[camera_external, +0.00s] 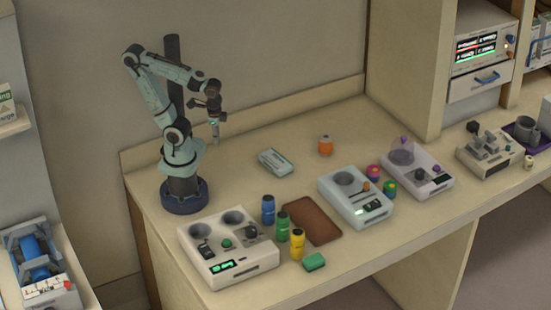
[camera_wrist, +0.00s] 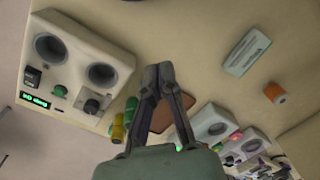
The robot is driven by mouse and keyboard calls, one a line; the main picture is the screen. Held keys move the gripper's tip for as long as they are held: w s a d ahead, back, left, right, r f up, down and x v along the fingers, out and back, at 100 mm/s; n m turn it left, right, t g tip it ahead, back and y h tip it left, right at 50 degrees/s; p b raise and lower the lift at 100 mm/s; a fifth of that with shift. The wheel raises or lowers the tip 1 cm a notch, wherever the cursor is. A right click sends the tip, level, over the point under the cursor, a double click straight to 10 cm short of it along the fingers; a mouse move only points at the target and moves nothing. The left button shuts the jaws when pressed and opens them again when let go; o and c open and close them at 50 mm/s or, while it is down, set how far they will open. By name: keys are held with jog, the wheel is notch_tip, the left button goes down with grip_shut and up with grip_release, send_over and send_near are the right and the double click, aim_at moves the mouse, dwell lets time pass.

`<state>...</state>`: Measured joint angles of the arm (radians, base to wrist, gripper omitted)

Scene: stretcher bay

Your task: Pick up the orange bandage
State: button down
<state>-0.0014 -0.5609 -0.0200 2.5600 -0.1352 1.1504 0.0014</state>
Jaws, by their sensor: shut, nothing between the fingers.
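In the wrist view the orange bandage (camera_wrist: 274,92) shows at the right. My gripper (camera_external: 215,139) is above the bench, to the left of the bandage and well apart from it. In the wrist view my gripper (camera_wrist: 158,72) has its fingertips together with nothing between them.
A pale flat box (camera_external: 275,162) lies left of the bandage. A white device (camera_external: 356,195), brown mat (camera_external: 312,220), several small bottles (camera_external: 283,227) and a two-well device (camera_external: 228,248) stand nearer the front. The bench around the bandage is clear.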

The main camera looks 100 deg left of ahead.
dwell(0.3)
jog(key=shift+c, duration=1.1)
grip_release()
